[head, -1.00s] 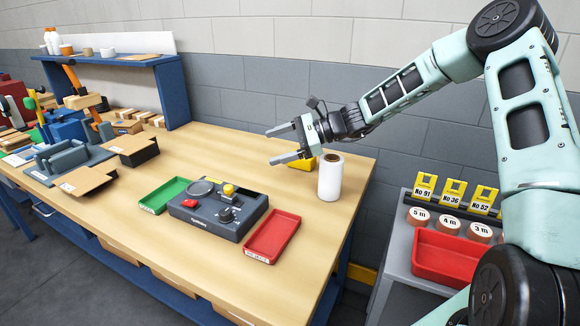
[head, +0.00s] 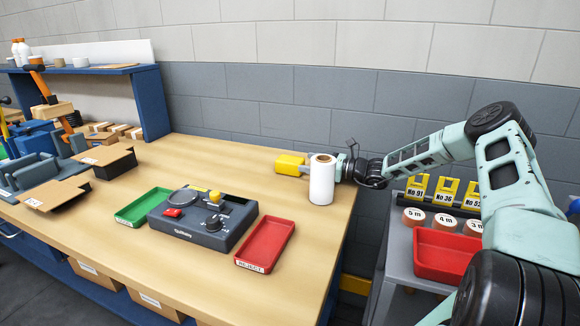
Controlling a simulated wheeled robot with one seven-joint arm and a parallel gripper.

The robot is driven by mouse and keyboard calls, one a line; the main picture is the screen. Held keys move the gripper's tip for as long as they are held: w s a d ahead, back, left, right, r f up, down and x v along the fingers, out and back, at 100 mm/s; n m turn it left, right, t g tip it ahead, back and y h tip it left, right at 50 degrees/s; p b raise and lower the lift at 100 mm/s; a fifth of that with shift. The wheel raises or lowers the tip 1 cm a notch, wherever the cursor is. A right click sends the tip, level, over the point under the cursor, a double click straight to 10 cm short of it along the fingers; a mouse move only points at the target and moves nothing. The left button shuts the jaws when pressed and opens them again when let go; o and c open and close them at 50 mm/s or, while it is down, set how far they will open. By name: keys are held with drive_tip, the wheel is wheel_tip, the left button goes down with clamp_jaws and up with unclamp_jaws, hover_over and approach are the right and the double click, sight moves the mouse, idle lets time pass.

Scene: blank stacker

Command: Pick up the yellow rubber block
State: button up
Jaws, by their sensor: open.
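The yellow rubber block (head: 288,165) lies on the wooden table near its back edge, just left of and behind a white roll. Its right end is close to the roll in the picture. My gripper (head: 304,171) is low at the table's back right, mostly hidden behind the roll. A thin pale finger part shows between the block and the roll, at the block's right end. The jaws are open. I cannot tell whether the fingers lie on both sides of the block or touch it.
The upright white roll (head: 322,181) stands in front of my gripper. A dark tester box (head: 203,221) sits between a green tray (head: 146,203) and a red reject tray (head: 266,244). Cardboard boxes (head: 107,157) are at left. The table left of the block is clear. A grey wall is behind.

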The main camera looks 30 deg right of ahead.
sight(290, 159)
drive_tip(key=shift+w+a, duration=0.25)
drive_tip(key=shift+w, duration=0.05)
drive_tip(key=p+x, duration=0.1)
drive_tip(key=x, duration=0.5)
drive_tip(key=shift+w+a, duration=0.2)
drive_tip(key=shift+w, duration=0.1)
drive_tip(key=c, duration=1.3)
